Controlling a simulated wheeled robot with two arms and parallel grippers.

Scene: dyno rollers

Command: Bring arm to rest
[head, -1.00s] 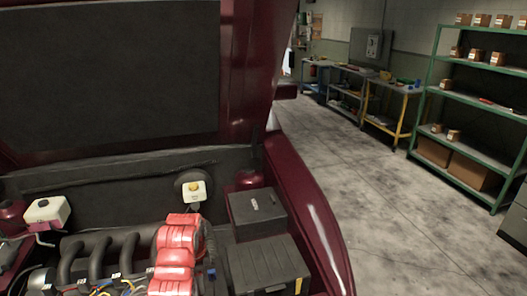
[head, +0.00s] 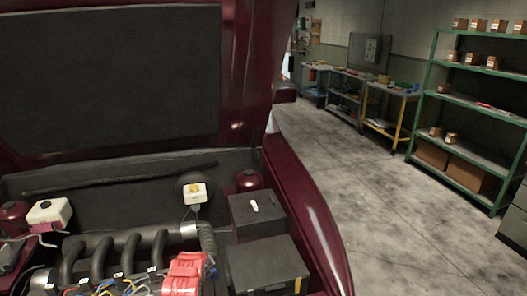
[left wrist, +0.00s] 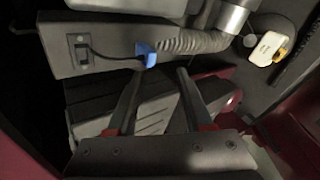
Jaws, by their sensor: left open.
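My left gripper (left wrist: 160,74) is open in the left wrist view, its two dark fingers apart with nothing between them. Behind the fingers lies a dark ribbed box in the engine bay. A blue connector (left wrist: 147,54) with a black cable and a corrugated hose (left wrist: 195,40) show just beyond the fingertips. The fingers cannot be made out there. My right gripper is in neither view.
The dark red car's raised hood (head: 110,75) fills the upper left. Two black boxes, one behind (head: 256,214) and one in front (head: 268,266), stand right of the engine. Open concrete floor (head: 370,200) lies right of the fender. Green shelving (head: 470,105) and workbenches stand farther back.

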